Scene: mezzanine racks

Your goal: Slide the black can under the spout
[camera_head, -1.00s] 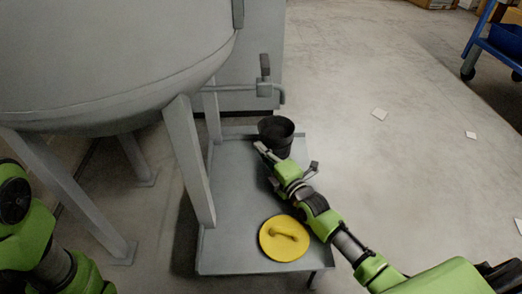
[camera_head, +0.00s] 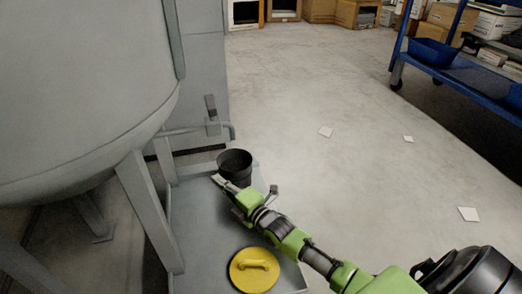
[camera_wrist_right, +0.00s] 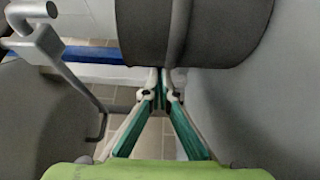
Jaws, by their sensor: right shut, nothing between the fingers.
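The black can (camera_head: 236,167) stands upright on the grey low table at its far end. The spout (camera_head: 231,132) of the grey tank's pipe ends just above and behind the can in the head view; I cannot tell whether it is over the opening. My right gripper (camera_head: 217,180) is shut and empty, its fingertips low at the can's near left side. In the right wrist view, the closed fingertips (camera_wrist_right: 166,74) meet the edge of the dark can wall (camera_wrist_right: 215,35); the pipe (camera_wrist_right: 88,98) shows at the left. My left gripper is out of view.
The grey table (camera_head: 200,237) carries a yellow round lid with a handle (camera_head: 254,270) at its near end. The big grey tank (camera_head: 80,90) and its legs stand to the left. The floor to the right is open, with a blue cart (camera_head: 455,70) beyond.

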